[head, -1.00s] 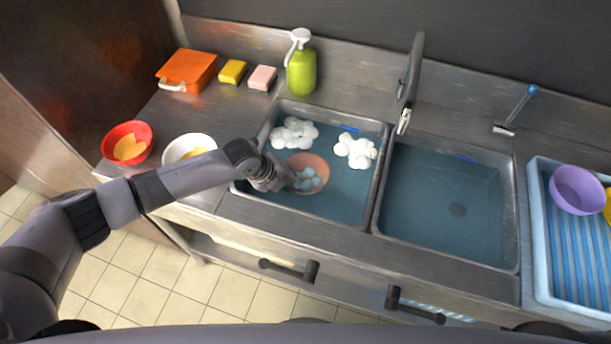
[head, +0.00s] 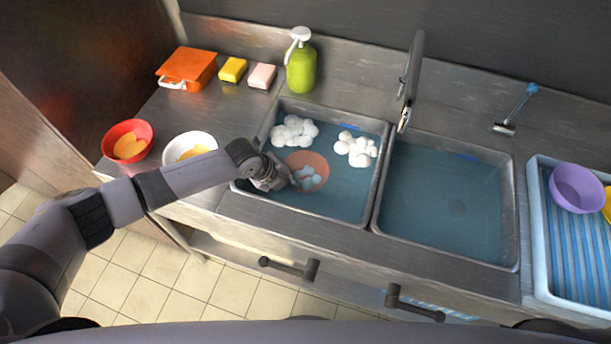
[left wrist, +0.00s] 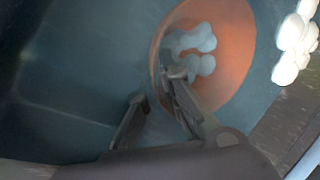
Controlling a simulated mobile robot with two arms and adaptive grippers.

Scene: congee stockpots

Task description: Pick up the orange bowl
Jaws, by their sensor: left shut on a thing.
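The orange bowl (head: 312,160) sits in the left sink basin, with pale blue foam or lumps inside it. In the left wrist view the bowl (left wrist: 232,50) fills the upper right, tilted as seen from there. My left gripper (head: 288,183) is at the bowl's left, near rim. In the left wrist view the gripper (left wrist: 156,88) has one finger inside the bowl and the other outside, shut on the rim. The exact contact is blurred. My right gripper is not in view.
White foam clumps (head: 293,131) (head: 356,148) float in the left basin (head: 345,205). A tap (head: 410,85) stands behind the divider. The right basin (head: 445,205) is free of dishes. A red bowl (head: 112,135) and white bowl (head: 207,139) stand left; a purple bowl (head: 577,185) is right.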

